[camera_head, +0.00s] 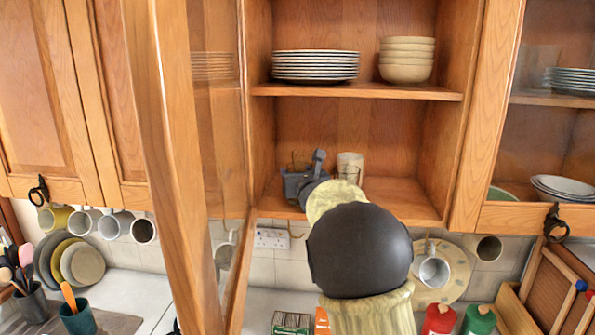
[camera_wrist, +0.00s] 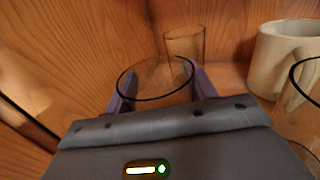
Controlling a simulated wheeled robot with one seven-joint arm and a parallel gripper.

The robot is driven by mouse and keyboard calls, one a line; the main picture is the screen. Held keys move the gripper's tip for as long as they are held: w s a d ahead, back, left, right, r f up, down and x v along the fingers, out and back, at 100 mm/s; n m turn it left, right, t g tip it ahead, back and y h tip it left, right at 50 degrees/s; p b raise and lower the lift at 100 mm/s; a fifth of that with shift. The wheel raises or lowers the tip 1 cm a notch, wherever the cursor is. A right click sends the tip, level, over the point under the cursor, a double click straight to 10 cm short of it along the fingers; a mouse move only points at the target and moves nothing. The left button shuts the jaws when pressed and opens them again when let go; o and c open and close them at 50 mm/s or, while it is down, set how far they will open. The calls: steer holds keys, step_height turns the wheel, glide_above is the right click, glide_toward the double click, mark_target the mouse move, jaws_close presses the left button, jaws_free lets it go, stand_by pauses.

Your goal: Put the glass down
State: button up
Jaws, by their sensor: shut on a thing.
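My gripper (camera_wrist: 160,88) is shut on a clear glass (camera_wrist: 154,76) with a dark rim, one finger on each side of it. In the head view my gripper (camera_head: 303,182) is inside the open cupboard, low over the bottom shelf (camera_head: 400,200), left of the middle. The held glass is mostly hidden there by my gripper. In the wrist view the glass looks upright, but its base is hidden, so I cannot tell whether it touches the shelf.
Another clear glass (camera_wrist: 184,43) stands just beyond the held one. A white mug (camera_wrist: 283,60) stands to the right, with another glass (camera_wrist: 306,78) nearer at the edge. The open cupboard door (camera_head: 175,150) is left of my arm. Plates (camera_head: 315,66) and bowls (camera_head: 406,60) sit above.

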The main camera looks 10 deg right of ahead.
steer(key=shift+s, duration=0.1)
steer(key=o, duration=1.1)
steer(key=shift+s+f+b, duration=0.1)
steer(key=shift+s+b, duration=0.3)
steer(key=shift+b, duration=0.1)
steer(key=s+d+b, duration=0.1)
steer(key=s+b, duration=0.5)
steer(key=s, duration=0.5)
